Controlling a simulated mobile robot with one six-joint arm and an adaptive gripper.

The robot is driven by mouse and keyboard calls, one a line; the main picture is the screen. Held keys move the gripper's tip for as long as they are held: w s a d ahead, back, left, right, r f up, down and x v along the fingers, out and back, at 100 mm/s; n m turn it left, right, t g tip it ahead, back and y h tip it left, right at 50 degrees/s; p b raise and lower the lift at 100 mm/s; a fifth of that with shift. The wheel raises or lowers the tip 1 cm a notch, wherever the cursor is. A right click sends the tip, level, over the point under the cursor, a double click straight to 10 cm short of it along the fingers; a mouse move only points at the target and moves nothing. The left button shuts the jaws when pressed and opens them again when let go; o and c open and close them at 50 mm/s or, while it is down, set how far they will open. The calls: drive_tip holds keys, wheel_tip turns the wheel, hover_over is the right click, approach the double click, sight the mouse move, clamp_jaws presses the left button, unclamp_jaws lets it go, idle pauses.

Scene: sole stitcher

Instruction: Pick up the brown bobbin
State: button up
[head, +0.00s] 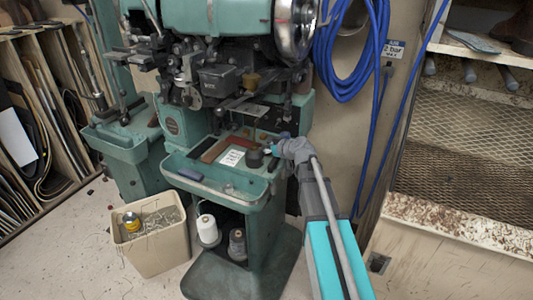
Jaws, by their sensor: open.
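A small dark, brownish round piece (254,158), which looks like the brown bobbin, stands in the green tray (215,187) of the stitching machine, beside a white label. It is small in the picture, so its exact colour and shape are hard to tell. My gripper (274,151) is over the right part of the tray, just right of this piece. Its jaws are open and appear empty. The fingertips are tiny and partly hidden, and I cannot tell whether they touch anything.
The green machine body (235,20) overhangs the tray from behind. White (207,228) and grey (237,245) thread cones stand below. A beige bin (155,240) is at lower left. Blue hose (345,60) hangs behind.

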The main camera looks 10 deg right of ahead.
idle(0.4)
drive_tip(key=c, duration=0.8)
drive_tip(key=shift+s+r, duration=0.1)
drive_tip(key=shift+r, duration=0.05)
